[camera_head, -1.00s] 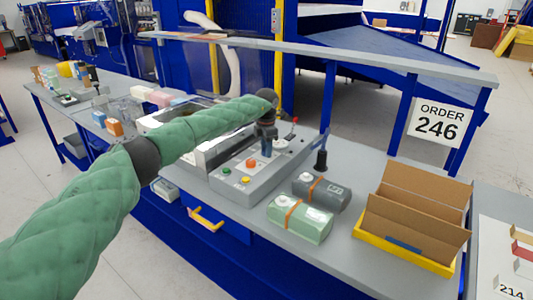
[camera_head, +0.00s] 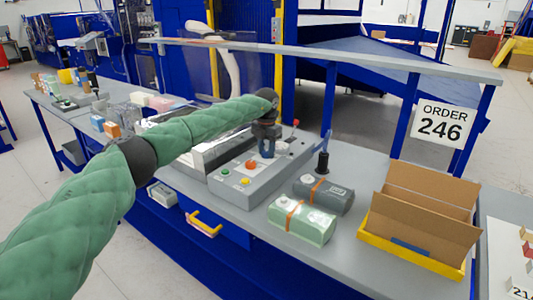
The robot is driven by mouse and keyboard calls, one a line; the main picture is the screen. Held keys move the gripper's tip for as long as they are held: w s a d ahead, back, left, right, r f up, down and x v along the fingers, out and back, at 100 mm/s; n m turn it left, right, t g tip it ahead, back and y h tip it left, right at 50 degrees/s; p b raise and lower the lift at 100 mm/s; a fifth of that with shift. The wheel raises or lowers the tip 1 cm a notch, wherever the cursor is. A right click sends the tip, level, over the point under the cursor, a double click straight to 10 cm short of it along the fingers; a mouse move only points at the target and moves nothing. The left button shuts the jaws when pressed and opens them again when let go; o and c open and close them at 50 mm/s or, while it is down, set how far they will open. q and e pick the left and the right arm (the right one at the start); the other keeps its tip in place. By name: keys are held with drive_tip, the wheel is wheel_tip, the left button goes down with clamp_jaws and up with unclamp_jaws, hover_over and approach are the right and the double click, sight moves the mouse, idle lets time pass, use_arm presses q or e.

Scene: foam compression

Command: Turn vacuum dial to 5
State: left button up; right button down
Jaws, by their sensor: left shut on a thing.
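A grey control box (camera_head: 262,182) stands on the bench, with red, yellow and green buttons on its sloped top. My left gripper (camera_head: 267,153) points down over the back part of this panel, beyond the red button (camera_head: 251,165). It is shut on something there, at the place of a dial. The vacuum dial itself is hidden by the gripper, and its setting cannot be read. My right gripper is not in view.
A green pack (camera_head: 302,223) and a dark grey pack (camera_head: 324,194) lie right of the control box, near a black upright handle (camera_head: 322,162). An open cardboard box (camera_head: 421,212) stands farther right. A grey rail (camera_head: 330,55) runs behind the bench.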

use_arm(q)
drive_tip(key=n+b, duration=0.2)
drive_tip(key=n, duration=0.1)
drive_tip(key=shift+n, duration=0.4)
drive_tip(key=shift+r+n+b, duration=0.1)
drive_tip(key=shift+n+b, duration=0.65)
drive_tip(key=shift+n, duration=0.85)
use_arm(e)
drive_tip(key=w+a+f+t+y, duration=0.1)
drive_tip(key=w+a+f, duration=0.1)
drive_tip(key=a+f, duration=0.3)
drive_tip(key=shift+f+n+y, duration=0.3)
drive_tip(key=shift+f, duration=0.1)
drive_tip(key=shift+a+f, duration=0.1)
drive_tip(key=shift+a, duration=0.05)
use_arm(q)
drive_tip(key=o, duration=1)
